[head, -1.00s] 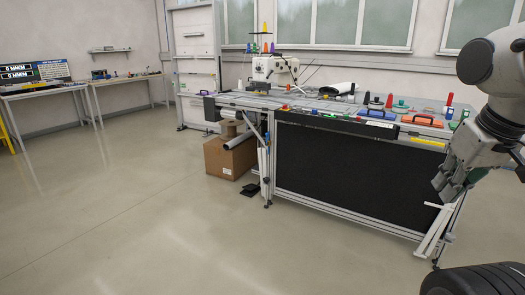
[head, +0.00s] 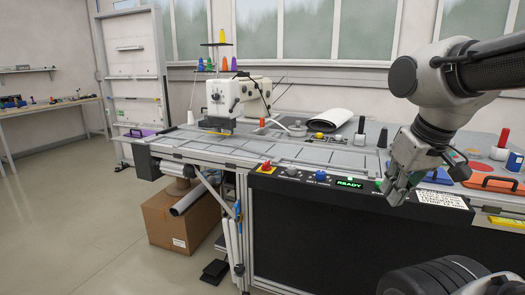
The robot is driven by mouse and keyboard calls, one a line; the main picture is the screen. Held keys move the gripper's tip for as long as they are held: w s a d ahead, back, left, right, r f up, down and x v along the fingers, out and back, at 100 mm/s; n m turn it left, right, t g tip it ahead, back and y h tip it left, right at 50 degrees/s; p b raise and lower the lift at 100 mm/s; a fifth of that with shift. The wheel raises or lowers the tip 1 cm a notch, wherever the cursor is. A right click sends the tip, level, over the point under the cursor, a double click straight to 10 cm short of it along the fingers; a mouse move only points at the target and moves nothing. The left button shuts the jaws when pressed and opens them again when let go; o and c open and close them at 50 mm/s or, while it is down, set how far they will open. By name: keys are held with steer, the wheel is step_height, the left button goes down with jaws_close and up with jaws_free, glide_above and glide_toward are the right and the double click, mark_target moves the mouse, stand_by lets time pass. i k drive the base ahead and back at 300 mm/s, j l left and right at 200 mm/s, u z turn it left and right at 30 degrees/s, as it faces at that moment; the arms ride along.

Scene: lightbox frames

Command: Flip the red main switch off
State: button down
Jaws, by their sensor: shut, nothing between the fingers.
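A small red part on a yellow base (head: 266,167) sits at the left end of the black control panel on the bench's front edge. It looks like the red main switch, but its lever position is too small to tell. A lit green "READY" display (head: 349,184) is on the same panel to its right. My gripper (head: 392,194) is shut and empty, pointing down in front of the panel's right part. It is well to the right of the red part in the picture and hides some of the panel.
A white sewing machine (head: 238,95) with coloured thread cones stands on the grey bench (head: 190,145). Thread spools, an orange-handled item (head: 490,184) and a white label (head: 442,199) are on the right. A cardboard box (head: 180,215) is under the bench. The floor at left is clear.

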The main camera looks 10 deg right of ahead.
mark_target(266, 166)
steer(key=i, duration=0.95)
steer(key=u, duration=0.05)
